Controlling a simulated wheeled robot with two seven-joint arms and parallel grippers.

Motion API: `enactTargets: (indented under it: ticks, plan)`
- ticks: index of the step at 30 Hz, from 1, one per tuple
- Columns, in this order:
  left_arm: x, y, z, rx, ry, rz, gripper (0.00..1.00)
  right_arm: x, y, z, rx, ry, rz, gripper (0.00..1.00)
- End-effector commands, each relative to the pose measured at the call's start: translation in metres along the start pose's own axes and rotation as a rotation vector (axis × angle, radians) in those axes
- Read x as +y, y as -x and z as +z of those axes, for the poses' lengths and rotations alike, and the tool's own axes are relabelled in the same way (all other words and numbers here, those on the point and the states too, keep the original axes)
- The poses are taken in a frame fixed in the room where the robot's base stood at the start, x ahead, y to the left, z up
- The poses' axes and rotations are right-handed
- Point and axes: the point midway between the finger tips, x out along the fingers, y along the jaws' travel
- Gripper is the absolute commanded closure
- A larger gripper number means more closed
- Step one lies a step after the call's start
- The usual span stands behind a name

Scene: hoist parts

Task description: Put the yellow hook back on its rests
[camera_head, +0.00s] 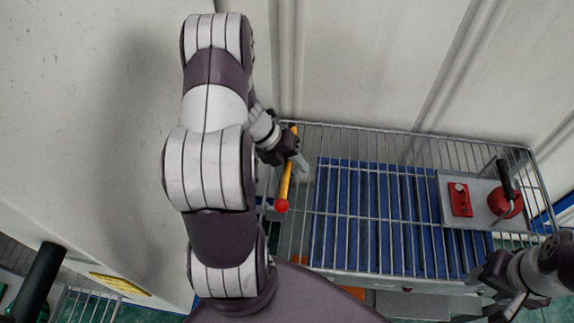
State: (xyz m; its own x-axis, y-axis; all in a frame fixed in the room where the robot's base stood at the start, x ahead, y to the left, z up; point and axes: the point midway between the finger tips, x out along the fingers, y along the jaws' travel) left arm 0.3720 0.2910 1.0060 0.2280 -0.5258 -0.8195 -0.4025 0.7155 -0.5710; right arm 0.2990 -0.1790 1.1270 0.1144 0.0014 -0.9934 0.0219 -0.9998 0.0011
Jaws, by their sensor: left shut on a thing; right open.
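The yellow hook (286,178) shows as a thin yellow bar with a red ball at its near end. It lies roughly along the depth of the view, at the left end of the wire cart. My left gripper (295,158) is shut on the yellow hook near its upper part. My fingers hide part of the bar, and I cannot tell how high it is above the wires. My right gripper (508,300) is open and empty at the lower right, near the cart's front corner. I cannot make out the rests.
The wire cart (400,131) has a blue slatted panel (375,220) inside. A grey tray (449,207) at its right holds a red block (460,200) and a red round part with a black handle (505,198). Pale walls stand behind and to the left.

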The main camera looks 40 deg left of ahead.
Motion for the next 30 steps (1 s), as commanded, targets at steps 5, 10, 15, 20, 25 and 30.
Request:
enactTargets:
  ticks: [5,10,15,20,25,30]
  plan:
    - [0.022,-0.001,0.021,-0.001,0.001,0.0,1.0,0.0,0.008,-0.001,0.0,0.0,0.0,0.46]
    - [0.033,-0.005,0.029,0.0,0.0,0.0,1.0,0.0,0.01,-0.001,0.0,0.0,0.0,0.46]
    - [0.049,-0.028,0.03,0.001,0.001,-0.001,1.0,0.0,0.018,-0.002,0.0,0.0,0.0,0.46]
    - [0.055,-0.036,0.031,-0.002,-0.001,0.0,1.0,0.0,0.018,-0.002,0.0,0.0,0.0,0.46]
    - [0.055,-0.037,0.031,-0.001,-0.001,0.0,1.0,0.0,0.017,-0.002,0.0,0.0,0.0,0.46]
    - [0.058,-0.042,0.031,-0.001,-0.001,0.0,1.0,0.0,0.012,-0.001,0.0,0.0,0.0,0.46]
